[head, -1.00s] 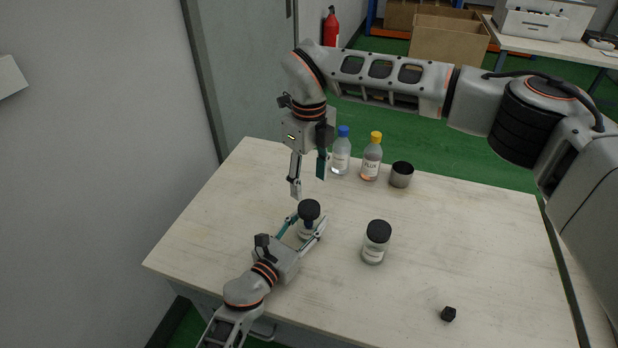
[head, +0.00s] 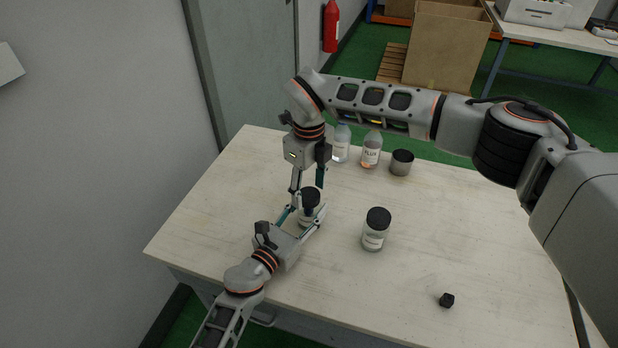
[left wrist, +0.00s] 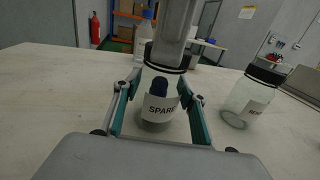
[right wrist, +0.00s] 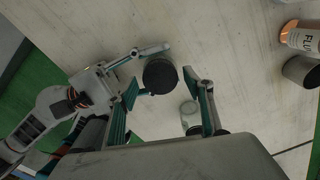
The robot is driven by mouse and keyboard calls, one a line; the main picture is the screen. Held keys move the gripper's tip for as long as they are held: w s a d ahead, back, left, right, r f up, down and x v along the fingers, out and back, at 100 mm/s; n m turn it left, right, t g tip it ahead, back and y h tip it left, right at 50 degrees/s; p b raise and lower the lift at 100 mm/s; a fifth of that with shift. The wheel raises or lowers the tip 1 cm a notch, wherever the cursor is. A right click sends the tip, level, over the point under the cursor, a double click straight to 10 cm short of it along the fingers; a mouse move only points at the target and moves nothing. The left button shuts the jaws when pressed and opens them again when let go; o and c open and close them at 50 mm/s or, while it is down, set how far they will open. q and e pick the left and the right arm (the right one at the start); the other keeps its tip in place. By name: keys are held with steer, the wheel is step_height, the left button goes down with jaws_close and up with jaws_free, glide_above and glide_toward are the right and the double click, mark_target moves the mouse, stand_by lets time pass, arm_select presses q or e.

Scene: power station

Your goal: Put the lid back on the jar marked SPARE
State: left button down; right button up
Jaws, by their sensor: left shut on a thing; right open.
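My left gripper (head: 308,214) is shut on a clear jar (left wrist: 157,122) whose label reads SPARE. A dark blue thing shows inside it. The jar stands upright near the table's left front. A black lid (head: 310,196) is at the top of this jar; it also shows in the right wrist view (right wrist: 160,76). I cannot tell whether it is fully seated. My right gripper (right wrist: 161,84) is open above the jar, pointing down, with its fingers on either side of the lid. Part of it hides the space above the lid in the left wrist view.
A second jar (head: 374,238) with a black lid stands to the right. A blue-capped bottle (head: 341,151), a FLUX bottle (head: 371,156) and a metal cup (head: 401,163) stand at the back. The table's right side is mostly clear.

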steer(key=shift+f, duration=0.3)
steer(key=c, duration=1.2)
steer(key=shift+o, duration=0.2)
steer(key=o, duration=1.3)
step_height(320, 180, up, 12)
